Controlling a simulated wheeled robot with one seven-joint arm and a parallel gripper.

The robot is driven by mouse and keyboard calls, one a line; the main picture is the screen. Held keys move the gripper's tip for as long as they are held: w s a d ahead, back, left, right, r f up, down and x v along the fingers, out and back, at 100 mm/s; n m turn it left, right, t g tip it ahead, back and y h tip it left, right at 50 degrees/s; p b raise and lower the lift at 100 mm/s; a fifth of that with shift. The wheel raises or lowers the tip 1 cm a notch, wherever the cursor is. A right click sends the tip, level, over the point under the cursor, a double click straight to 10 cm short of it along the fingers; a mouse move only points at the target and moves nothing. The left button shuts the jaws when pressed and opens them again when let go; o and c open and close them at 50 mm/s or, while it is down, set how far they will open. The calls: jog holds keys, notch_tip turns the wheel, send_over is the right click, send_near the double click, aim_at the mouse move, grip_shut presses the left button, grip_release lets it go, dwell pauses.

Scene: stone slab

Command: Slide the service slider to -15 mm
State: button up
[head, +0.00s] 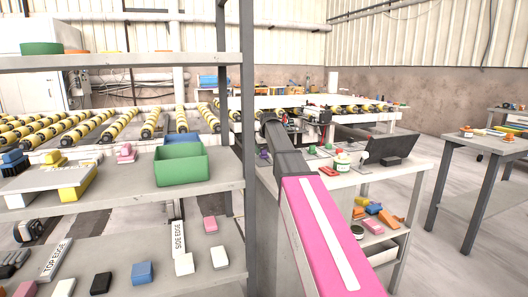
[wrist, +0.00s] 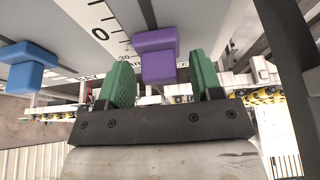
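In the wrist view, my gripper (wrist: 159,66) has two green fingers spread apart. A purple slider knob (wrist: 156,52) with a wide cap and narrower stem shows between and beyond the fingertips. A blue slider knob (wrist: 28,62) stands apart at the left on the same grey panel (wrist: 60,25). Printed scale marks and numbers, including a 30, lie beside the purple knob. No readable name shows which knob is the service slider, and the exact setting cannot be read.
In the head view, a white bench (head: 395,163) bears a dark screen (head: 388,148) and several small coloured objects. A grey shelf rack (head: 120,195) with a green bin (head: 181,164) stands at the left. A roller conveyor (head: 115,125) lies behind. Open floor shows at the right.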

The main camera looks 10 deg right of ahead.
jog(key=v, duration=1)
jog(key=shift+r, duration=0.4)
jog(key=shift+s, duration=0.1)
